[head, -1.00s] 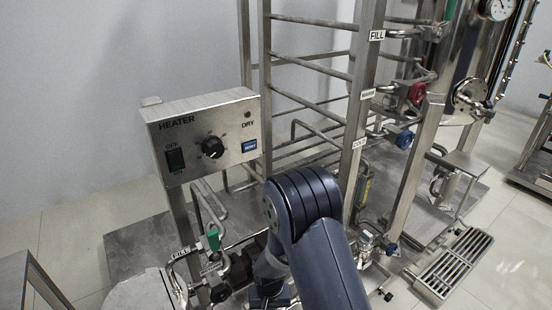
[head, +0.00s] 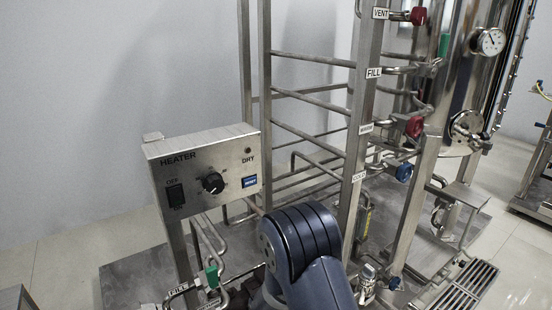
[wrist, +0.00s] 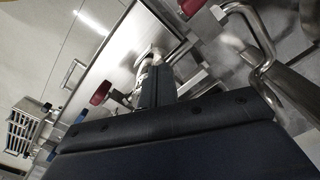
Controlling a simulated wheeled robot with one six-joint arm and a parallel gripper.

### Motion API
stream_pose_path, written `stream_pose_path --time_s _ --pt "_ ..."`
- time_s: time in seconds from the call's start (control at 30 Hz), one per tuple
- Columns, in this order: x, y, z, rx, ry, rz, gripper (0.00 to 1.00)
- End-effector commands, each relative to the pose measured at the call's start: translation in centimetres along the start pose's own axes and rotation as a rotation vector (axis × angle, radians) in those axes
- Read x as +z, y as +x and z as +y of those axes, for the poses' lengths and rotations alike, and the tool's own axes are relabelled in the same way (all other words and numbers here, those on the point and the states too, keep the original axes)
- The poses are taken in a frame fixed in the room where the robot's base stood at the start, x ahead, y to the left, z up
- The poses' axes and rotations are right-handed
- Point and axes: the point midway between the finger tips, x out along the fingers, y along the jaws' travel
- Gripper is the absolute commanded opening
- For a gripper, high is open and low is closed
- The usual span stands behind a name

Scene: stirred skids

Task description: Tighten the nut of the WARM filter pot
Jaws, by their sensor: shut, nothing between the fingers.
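My gripper (wrist: 157,88) shows in the wrist view as dark fingers, shut and empty, pointing toward pipework and a pale steel panel. In the head view it is hidden behind my arm. I cannot make out a filter pot marked WARM, nor its nut, in either view. A small metal fitting (head: 367,283) stands low on the skid to the right of my arm in the head view; I cannot tell what it is. A red knob (wrist: 101,93) is to the left of the fingers in the wrist view, apart from them.
A heater box (head: 205,165) stands left of my arm. A steel post (head: 364,130) carries labels, with VENT and FILL readable. Red (head: 414,126) and blue (head: 404,172) valve handles are to its right. A slotted metal step (head: 462,287) lies at lower right.

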Motion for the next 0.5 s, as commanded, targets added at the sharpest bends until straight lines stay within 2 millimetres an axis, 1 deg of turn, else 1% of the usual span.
stream_pose_path --time_s 0.03,0.3,0.4,0.5 --pt "0.0 -1.0 0.0 0.000 0.000 0.001 0.00" --pt "0.0 -4.3 0.0 0.000 0.000 0.000 0.00" --pt "0.0 -5.2 0.0 0.000 0.000 0.000 0.00" --pt "0.0 -5.4 0.0 0.000 0.000 -0.001 0.00"
